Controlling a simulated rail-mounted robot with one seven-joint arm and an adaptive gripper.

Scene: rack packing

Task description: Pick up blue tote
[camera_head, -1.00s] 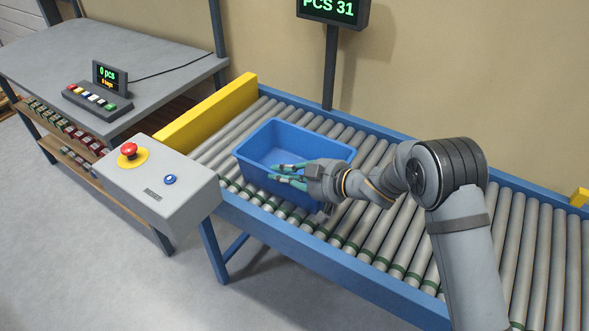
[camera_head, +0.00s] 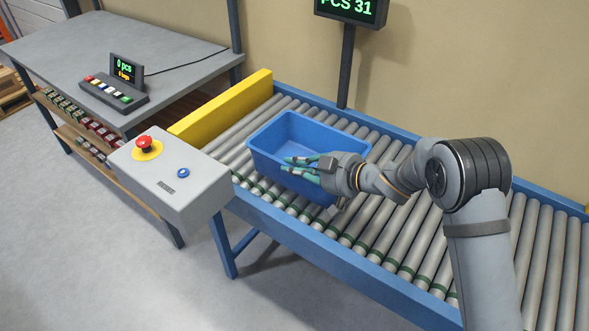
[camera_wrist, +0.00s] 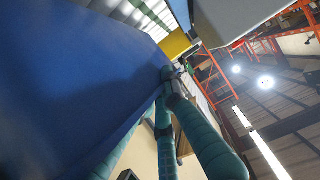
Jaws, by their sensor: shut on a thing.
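The blue tote (camera_head: 272,143) is an open, empty-looking bin on the roller conveyor in the head view. My gripper (camera_head: 285,164) is at its near right side, with its teal fingers shut on the tote's wall. In the wrist view the tote's blue wall (camera_wrist: 75,85) fills the left side, and my gripper's teal fingers (camera_wrist: 165,85) press at its edge. The tote looks level; I cannot tell whether it is lifted off the rollers. Its near right corner is partly hidden behind my gripper.
A yellow stop bar (camera_head: 222,105) crosses the conveyor's left end. A grey control box (camera_head: 170,178) with a red button stands at the front left. A grey workbench (camera_head: 120,60) is behind it. A display post (camera_head: 347,70) rises behind the conveyor. Rollers (camera_head: 400,235) to the right are empty.

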